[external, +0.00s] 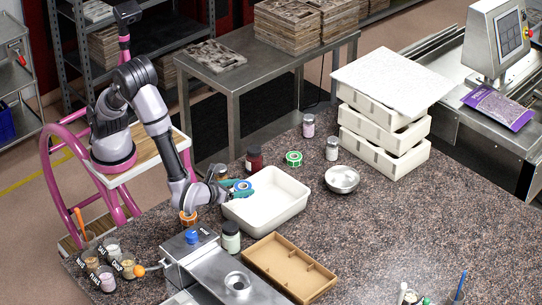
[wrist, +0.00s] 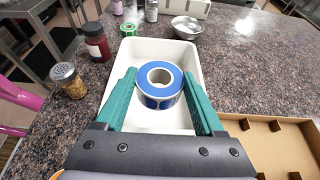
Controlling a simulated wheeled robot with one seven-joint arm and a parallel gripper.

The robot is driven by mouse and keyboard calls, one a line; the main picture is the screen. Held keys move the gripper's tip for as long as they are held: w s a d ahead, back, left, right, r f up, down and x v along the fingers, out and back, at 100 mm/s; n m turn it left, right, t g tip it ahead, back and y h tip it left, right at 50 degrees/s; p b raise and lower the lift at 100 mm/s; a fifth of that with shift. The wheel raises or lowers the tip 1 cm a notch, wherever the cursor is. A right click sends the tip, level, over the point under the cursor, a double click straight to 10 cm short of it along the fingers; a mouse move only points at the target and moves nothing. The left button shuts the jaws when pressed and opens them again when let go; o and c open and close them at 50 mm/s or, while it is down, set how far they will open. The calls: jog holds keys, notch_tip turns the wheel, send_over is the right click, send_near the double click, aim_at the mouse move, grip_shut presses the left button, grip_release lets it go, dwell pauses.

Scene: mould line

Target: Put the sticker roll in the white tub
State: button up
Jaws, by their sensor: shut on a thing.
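My gripper (external: 236,187) is shut on a blue sticker roll (external: 243,186) with a pale core. In the wrist view the roll (wrist: 160,96) sits between the two teal fingers of my gripper (wrist: 160,80), its hole facing up toward the camera. The white tub (external: 283,192) is an open rectangular container on the speckled counter. The roll is over the tub's left part in the external view, and the tub's floor (wrist: 155,50) shows beyond it in the wrist view. The visible tub floor is empty. The exact height of the roll above it is hard to tell.
A green-edged roll (external: 293,158) lies behind the tub, beside a dark red jar (external: 254,160). A metal bowl (external: 341,180) is to the right. A cardboard tray (external: 290,268) and a pale jar (external: 231,238) are in front. Stacked white trays (external: 385,150) stand further back.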

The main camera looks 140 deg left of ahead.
jog(key=shift+f, duration=2.45)
jog(key=shift+f, duration=0.1)
jog(key=shift+f, duration=0.5)
jog(key=o, duration=1.3)
jog(key=shift+o, duration=0.2)
jog(key=a+r+v, duration=0.1)
jog(key=v, duration=1.1)
jog(key=s+d+r+n+t+h, duration=0.2)
jog(key=s+r+n+h, duration=0.3)
jog(key=s+r, duration=0.7)
jog(key=s+d+r+n+t+h, duration=0.2)
jog(key=s+r+n+t+h, duration=0.3)
jog(key=s+r+n, duration=0.4)
jog(key=s+r+h, duration=0.1)
jog(key=s+r, duration=0.2)
jog(key=r, duration=0.2)
jog(key=shift+d, duration=0.35)
